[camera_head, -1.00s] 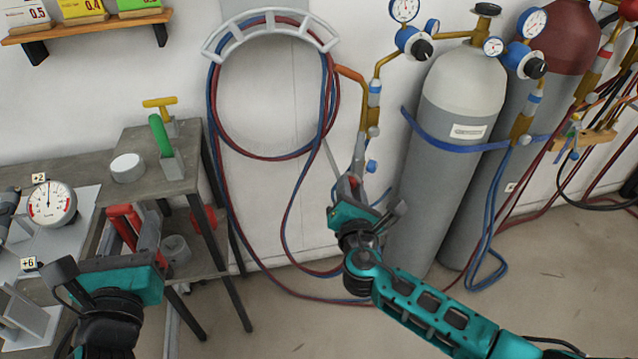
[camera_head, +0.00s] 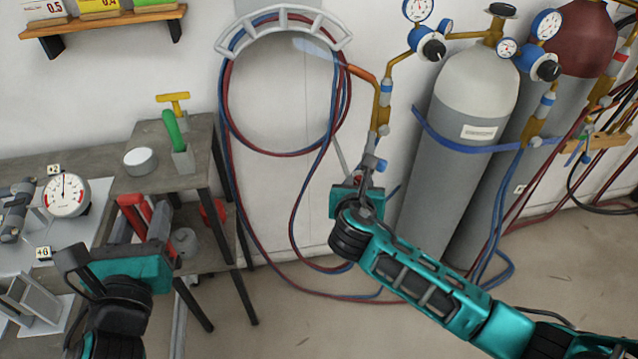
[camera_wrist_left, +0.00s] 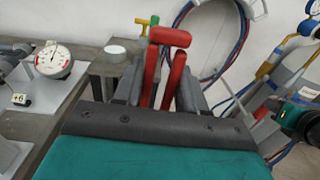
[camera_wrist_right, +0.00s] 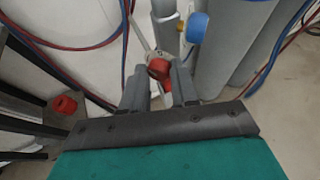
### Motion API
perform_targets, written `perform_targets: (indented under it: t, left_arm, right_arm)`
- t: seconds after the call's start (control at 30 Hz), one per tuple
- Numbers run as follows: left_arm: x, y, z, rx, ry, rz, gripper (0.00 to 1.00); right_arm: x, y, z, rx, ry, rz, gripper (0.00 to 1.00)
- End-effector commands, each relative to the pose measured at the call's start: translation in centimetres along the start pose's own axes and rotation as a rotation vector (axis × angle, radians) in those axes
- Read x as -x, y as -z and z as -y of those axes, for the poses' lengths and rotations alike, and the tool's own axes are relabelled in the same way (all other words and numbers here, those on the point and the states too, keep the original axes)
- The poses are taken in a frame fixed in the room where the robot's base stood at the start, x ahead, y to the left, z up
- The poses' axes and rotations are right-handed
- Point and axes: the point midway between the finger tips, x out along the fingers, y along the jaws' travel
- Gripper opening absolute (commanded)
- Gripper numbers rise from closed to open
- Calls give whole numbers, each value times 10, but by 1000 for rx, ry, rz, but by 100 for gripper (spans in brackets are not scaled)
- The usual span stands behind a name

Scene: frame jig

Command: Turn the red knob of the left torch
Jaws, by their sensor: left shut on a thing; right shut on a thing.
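The left torch (camera_head: 384,105) hangs upright by the wall, with a brass body, an orange nozzle pointing left and a blue knob (camera_head: 381,165) low down. Its red knob (camera_wrist_right: 160,68) sits between the fingers of my right gripper (camera_wrist_right: 161,88) in the right wrist view. That gripper is shut on it; in the head view my right gripper (camera_head: 364,183) is at the torch's lower end and partly hides the knob. My left gripper (camera_head: 137,222) is shut on a red-handled tool (camera_wrist_left: 168,60) beside the workbench. The lower part of that tool is hidden.
Gas cylinders (camera_head: 462,110) with gauges stand right of the torch. Looped red and blue hoses (camera_head: 226,120) hang from a rack (camera_head: 285,18) behind and trail on the floor. A small table (camera_head: 145,185) and a bench with a dial gauge (camera_head: 66,195) are at left.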

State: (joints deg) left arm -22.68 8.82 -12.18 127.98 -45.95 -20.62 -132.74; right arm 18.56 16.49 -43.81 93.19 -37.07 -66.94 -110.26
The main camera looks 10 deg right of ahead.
Motion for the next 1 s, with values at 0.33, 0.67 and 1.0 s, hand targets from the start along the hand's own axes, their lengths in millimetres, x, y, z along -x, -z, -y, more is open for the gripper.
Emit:
perform_targets:
  t: [0.33, 0.67, 1.0]
  left_arm:
    - [0, 0, 0, 0, 0, 1, 26]
    - [0, 0, 0, 0, 0, 1, 26]
    - [0, 0, 0, 0, 0, 1, 26]
  right_arm:
    - [0, 0, 0, 31, 14, -13, 0]
    - [0, -1, 0, 29, 13, -12, 37]
    - [0, -1, 0, 29, 12, -12, 54]
